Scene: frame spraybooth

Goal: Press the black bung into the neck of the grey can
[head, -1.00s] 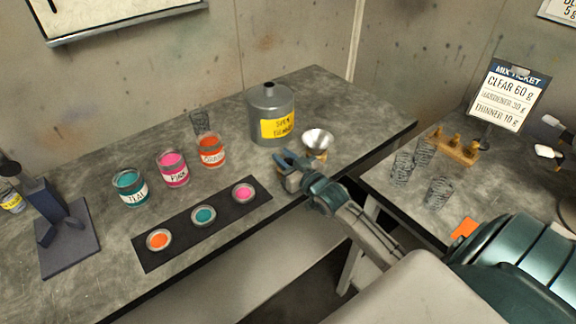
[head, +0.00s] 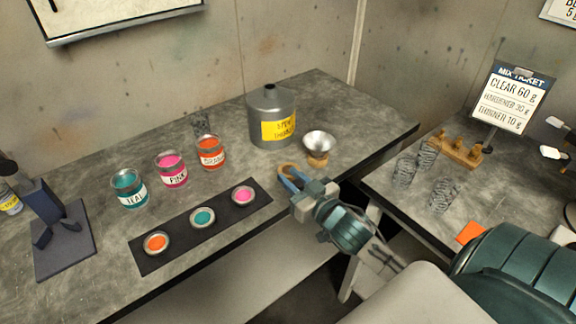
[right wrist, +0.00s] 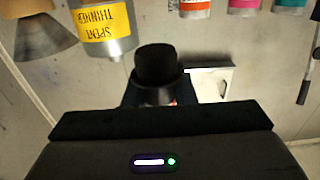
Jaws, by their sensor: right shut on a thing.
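The grey can (head: 271,118) stands upright at the back of the table. It has a yellow label and a short neck (head: 269,89) with a dark top. The can also shows inverted in the right wrist view (right wrist: 112,42). My right gripper (head: 286,178) is at the table's front edge, in front of the can and apart from it. It is shut on the black bung (right wrist: 157,66), which shows between the fingers in the right wrist view. In the head view I cannot make out the bung. My left gripper is not in view.
A metal funnel (head: 319,143) on a tan stand is right of the can. Orange (head: 211,153), pink (head: 172,170) and teal (head: 129,189) paint tins stand left, behind a dark strip (head: 178,236) with three lids.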

